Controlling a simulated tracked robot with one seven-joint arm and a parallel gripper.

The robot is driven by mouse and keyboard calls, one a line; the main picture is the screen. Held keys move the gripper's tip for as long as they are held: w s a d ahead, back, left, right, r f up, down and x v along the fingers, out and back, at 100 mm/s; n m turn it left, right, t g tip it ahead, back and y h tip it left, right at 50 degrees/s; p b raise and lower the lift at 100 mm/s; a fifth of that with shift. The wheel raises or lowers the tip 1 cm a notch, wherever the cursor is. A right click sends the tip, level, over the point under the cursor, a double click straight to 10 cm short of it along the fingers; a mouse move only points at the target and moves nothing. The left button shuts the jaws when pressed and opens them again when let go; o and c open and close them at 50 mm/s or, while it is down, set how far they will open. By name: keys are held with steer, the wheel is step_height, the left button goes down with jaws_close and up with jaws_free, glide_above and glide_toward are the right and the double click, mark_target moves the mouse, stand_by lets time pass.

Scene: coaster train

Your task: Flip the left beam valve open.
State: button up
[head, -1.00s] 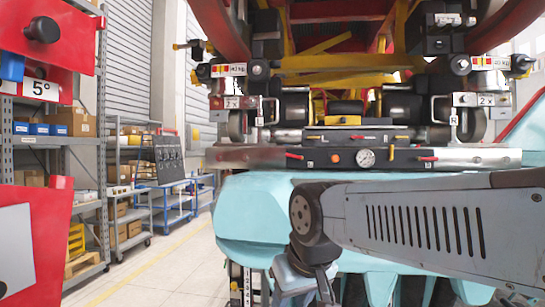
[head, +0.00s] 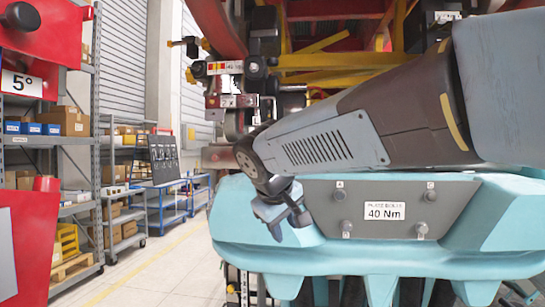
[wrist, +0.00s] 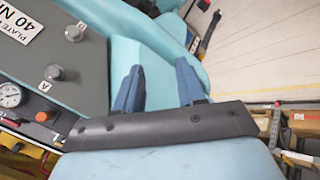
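The left beam valve is hidden behind my arm in the head view, and I cannot make it out in the wrist view. The beam's left end (head: 218,154) shows beside my arm. In the wrist view a pressure gauge (wrist: 9,95) and a red button (wrist: 42,117) show on the beam at the left edge. My gripper (wrist: 159,68) is open and empty, its two blue fingers apart over the teal body. In the head view my gripper (head: 272,222) hangs low in front of the teal body's left part, below the beam.
A grey panel (head: 318,213) with several knobs and a 40 Nm plate (head: 384,211) sits on the teal body (head: 400,263). Red stands (head: 30,240) are at the left edge. Shelving (head: 76,160) and a blue cart (head: 165,190) stand behind. The aisle floor (head: 150,265) is clear.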

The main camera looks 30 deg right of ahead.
steer(key=w+d+r+n+t+h, duration=0.35)
steer(key=w+r+h, duration=0.45)
steer(key=w+r, duration=0.95)
steer(key=shift+m+g, duration=0.35)
steer(key=shift+g, duration=0.1)
steer(key=x, duration=1.3)
steer(key=shift+s+d+f, duration=0.1)
steer(key=shift+d+f, duration=0.15)
steer(key=shift+d, duration=0.05)
jaws_close()
